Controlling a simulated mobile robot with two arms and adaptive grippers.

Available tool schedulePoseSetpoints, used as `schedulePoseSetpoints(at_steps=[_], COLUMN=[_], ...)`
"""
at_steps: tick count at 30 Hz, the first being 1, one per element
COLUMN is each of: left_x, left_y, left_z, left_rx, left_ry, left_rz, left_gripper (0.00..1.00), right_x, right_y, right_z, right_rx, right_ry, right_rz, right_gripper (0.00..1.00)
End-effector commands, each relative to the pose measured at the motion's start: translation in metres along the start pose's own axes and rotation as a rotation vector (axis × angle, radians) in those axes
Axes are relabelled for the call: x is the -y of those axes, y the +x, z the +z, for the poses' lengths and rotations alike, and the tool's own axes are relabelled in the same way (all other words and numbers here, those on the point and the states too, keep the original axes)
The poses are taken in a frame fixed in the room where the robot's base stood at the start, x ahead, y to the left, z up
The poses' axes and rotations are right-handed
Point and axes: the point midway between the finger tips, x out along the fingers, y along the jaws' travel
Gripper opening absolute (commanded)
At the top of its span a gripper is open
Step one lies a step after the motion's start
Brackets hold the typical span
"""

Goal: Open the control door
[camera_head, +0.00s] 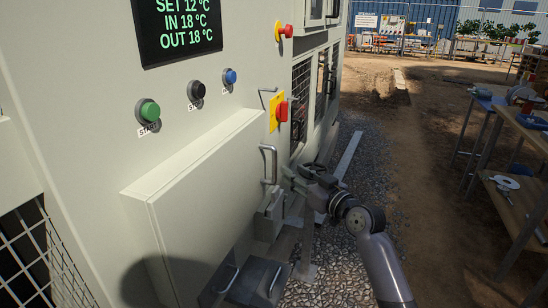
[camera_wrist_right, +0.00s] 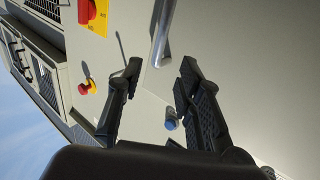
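The control door (camera_head: 205,185) is a pale grey-green raised panel on the chiller's side and looks closed. Its metal bar handle (camera_head: 273,165) is upright at the door's right edge. The handle also shows in the right wrist view (camera_wrist_right: 162,35). My right gripper (camera_head: 289,176) is just right of the handle. In the right wrist view it is open (camera_wrist_right: 160,75), its black fingers apart, with the handle's end ahead between them. I cannot tell whether either finger touches the handle. My left gripper is not in view.
A red rotary switch on a yellow plate (camera_head: 280,112) sits above the handle. Green (camera_head: 148,111), black (camera_head: 196,91) and blue (camera_head: 230,76) buttons are above the door. A dark grey box with handles (camera_head: 252,283) is below. Gravel (camera_head: 345,235) lies right of the chiller, with a workbench (camera_head: 520,195) farther right.

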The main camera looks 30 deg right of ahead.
Motion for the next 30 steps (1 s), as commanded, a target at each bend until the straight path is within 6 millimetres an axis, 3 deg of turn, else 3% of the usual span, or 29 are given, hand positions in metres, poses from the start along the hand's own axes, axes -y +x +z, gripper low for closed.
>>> schedulePoseSetpoints(at_steps=[9,15,28,30], left_x=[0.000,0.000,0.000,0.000], left_y=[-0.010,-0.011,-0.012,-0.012], left_z=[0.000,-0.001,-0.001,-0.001], left_rx=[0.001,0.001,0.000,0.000], left_ry=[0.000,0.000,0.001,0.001], left_rz=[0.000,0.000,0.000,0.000], left_gripper=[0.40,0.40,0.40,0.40], right_x=[0.000,0.000,0.000,0.000], right_y=[0.070,0.097,0.106,0.106], right_z=[-0.001,0.000,0.001,0.001], right_rx=[-0.001,0.000,0.001,0.001], right_ry=[0.004,0.001,0.000,0.000], right_rz=[0.000,0.001,0.000,0.000], right_gripper=[0.33,0.33,0.33,0.29])
